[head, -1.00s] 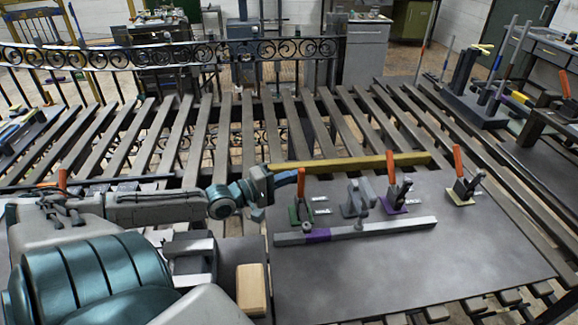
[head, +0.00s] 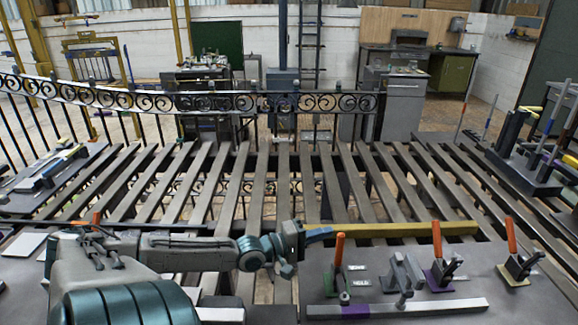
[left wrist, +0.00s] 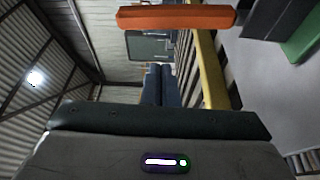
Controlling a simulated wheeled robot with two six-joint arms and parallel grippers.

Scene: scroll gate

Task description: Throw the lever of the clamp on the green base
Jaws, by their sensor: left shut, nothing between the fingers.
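The clamp on the green base (head: 331,283) stands at the near left of the grey plate in the head view. Its orange lever (head: 339,251) points up. My left gripper (head: 322,233) is shut and empty, with its blue fingers just left of the lever's top; I cannot tell whether they touch it. In the left wrist view, the shut blue fingers (left wrist: 158,85) point away from the camera. The orange lever (left wrist: 175,17) lies across the top of that view, and part of the green base (left wrist: 304,37) shows at upper right. My right gripper is not in view.
Clamps on a purple base (head: 440,278) and a pale yellow base (head: 514,270) stand to the right, orange levers up. A grey fixture (head: 402,272) stands between. A yellow bar (head: 400,230) runs behind; a grey bar with a purple band (head: 355,311) lies in front.

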